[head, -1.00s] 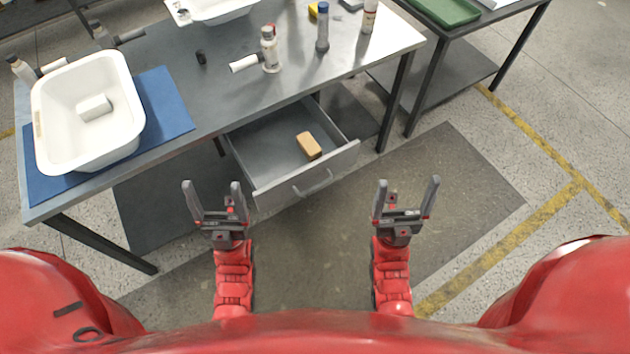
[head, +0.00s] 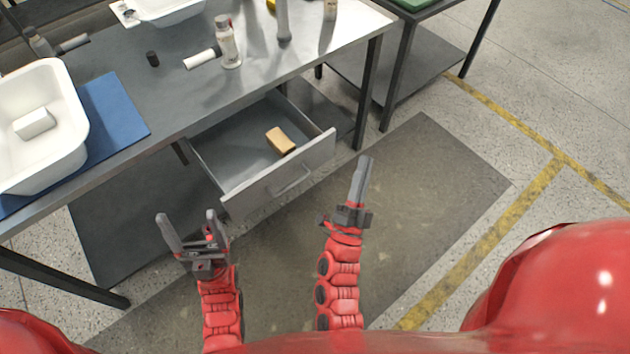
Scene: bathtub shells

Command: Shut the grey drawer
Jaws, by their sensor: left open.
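The grey drawer (head: 250,187) hangs under the metal workbench and is pulled out, with its handle (head: 290,181) on the front panel. A tan block (head: 281,141) lies inside it. My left gripper (head: 190,225) is open and empty, in front of and to the left of the drawer front, apart from it. My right gripper (head: 361,172) is to the right of the drawer front, apart from it. It is turned edge-on, so its fingers overlap and its opening is hidden.
The workbench (head: 120,50) carries a white tub (head: 75,150) on a blue mat (head: 115,105), a bottle (head: 228,45), a white cylinder (head: 200,59) and a small black cap (head: 152,59). A bench leg (head: 368,95) stands right of the drawer. The floor mat (head: 430,170) is clear.

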